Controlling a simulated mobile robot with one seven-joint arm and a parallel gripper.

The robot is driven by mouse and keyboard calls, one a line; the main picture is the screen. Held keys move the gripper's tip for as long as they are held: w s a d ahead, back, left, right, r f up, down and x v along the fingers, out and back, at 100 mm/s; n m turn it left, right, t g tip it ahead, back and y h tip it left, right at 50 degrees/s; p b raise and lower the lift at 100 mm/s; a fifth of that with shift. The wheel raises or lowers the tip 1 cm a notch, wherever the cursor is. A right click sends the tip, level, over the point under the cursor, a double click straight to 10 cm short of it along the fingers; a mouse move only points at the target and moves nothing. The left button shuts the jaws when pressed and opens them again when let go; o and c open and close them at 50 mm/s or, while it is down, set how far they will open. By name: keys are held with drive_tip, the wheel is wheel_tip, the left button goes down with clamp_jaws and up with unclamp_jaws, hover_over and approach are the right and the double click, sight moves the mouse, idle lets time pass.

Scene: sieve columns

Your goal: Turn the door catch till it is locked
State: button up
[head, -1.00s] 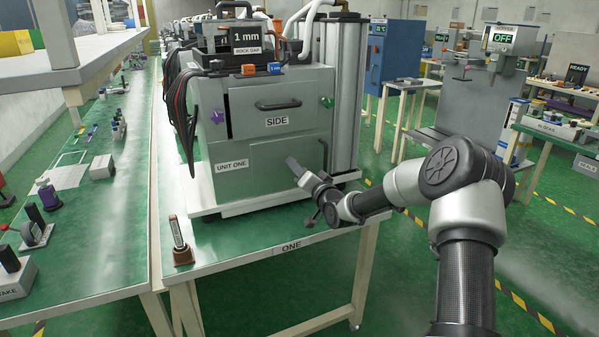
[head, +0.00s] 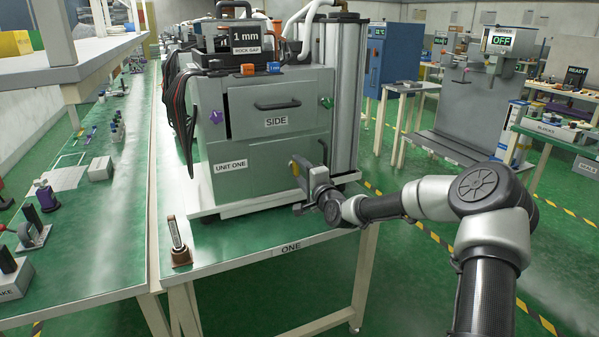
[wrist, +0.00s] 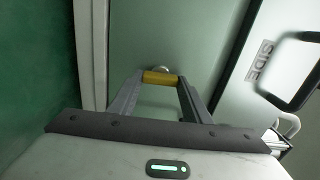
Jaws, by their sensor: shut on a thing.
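The door catch (wrist: 160,78) is a short yellow bar in the wrist view, lying crosswise in front of a round pale hub. My gripper (wrist: 160,84) is shut on it, one finger at each end of the bar. The fingers partly hide the catch there. Whether the catch is locked I cannot tell.
The SIDE door (head: 275,105) with its dark handle is above. A purple knob (head: 216,117) and a green knob (head: 326,103) flank it. A small upright gauge (head: 178,240) stands on the table's front left. The table (head: 240,240) is clear in front of the cabinet.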

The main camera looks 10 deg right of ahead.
drive_tip(key=shift+m, duration=0.3)
idle(0.4)
drive_tip(key=o, duration=1)
drive_tip(key=shift+o, duration=0.2)
drive_tip(key=p+v, duration=0.3)
drive_tip(key=v, duration=1.4)
drive_tip(key=shift+s, duration=0.25)
drive_tip(key=shift+d, duration=0.15)
